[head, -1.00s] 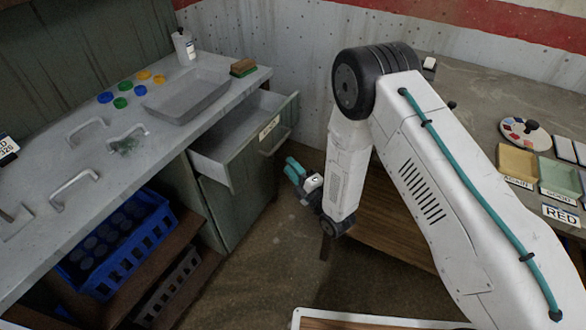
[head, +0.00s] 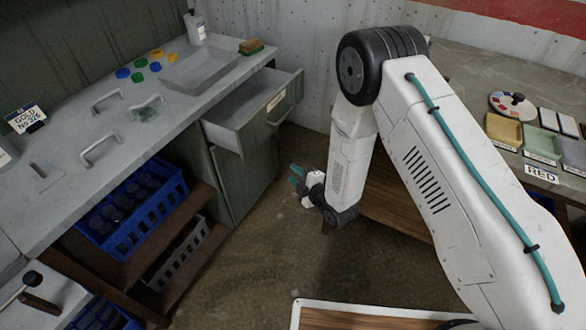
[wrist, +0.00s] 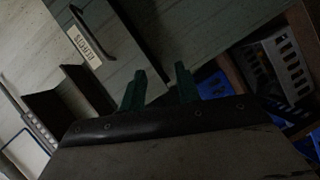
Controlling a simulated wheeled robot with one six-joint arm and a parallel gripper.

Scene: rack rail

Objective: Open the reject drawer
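The reject drawer (head: 246,127) is pulled well out of the grey-green cabinet at the end of the left counter, and its empty inside shows. Its front has a bar handle (head: 286,111) and a small pale label (head: 275,101). In the wrist view the label (wrist: 85,46) shows on the drawer front, at the upper left beside the handle. My gripper (head: 297,175) hangs below and in front of the drawer, apart from the handle. In the wrist view my gripper's (wrist: 159,84) two teal fingers stand apart with nothing between them.
A closed cabinet door (head: 240,178) lies below the drawer. Blue crates (head: 133,212) stand on shelves under the counter (head: 70,185). A wooden bench (head: 460,85) with coloured trays stands at right. The floor (head: 245,258) in front is clear.

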